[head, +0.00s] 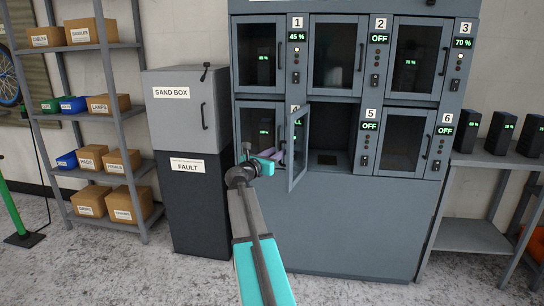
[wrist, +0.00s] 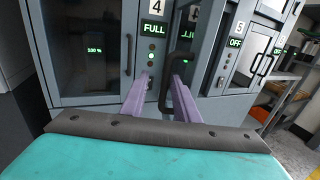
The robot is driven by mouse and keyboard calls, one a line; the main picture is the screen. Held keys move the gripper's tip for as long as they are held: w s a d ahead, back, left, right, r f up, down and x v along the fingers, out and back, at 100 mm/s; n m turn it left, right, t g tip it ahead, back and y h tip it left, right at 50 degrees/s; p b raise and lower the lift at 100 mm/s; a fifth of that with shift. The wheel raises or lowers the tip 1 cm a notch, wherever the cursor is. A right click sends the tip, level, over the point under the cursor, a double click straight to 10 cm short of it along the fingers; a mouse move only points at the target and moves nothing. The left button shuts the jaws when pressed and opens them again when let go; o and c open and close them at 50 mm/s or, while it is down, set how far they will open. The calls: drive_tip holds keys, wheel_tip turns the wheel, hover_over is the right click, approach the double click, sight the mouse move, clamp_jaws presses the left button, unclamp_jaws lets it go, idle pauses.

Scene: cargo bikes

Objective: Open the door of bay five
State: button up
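The door of bay five (head: 298,150) is hinged on its left side and stands swung out, away from its frame. Behind it the bay five compartment (head: 328,140) is visible, with a dark square on its floor; it looks empty. The bay's label 5 (head: 370,113) reads OFF below. My gripper (head: 279,157) is at the outer side of this door, in front of bay four. In the wrist view its two purple fingers (wrist: 165,78) are apart, with the dark door handle (wrist: 163,85) between them. I cannot tell whether either finger touches the handle.
Bay four's closed door (wrist: 93,50) is just left of my gripper. Bay six's door (head: 404,142) is closed. A sand box cabinet (head: 178,120) and a shelf with boxes (head: 112,122) stand left. A bench (head: 475,235) stands right. The floor in front is clear.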

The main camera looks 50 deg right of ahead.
drive_tip(key=p+v, duration=0.1)
drive_tip(key=v, duration=1.2)
drive_tip(key=shift+a+p, duration=0.4)
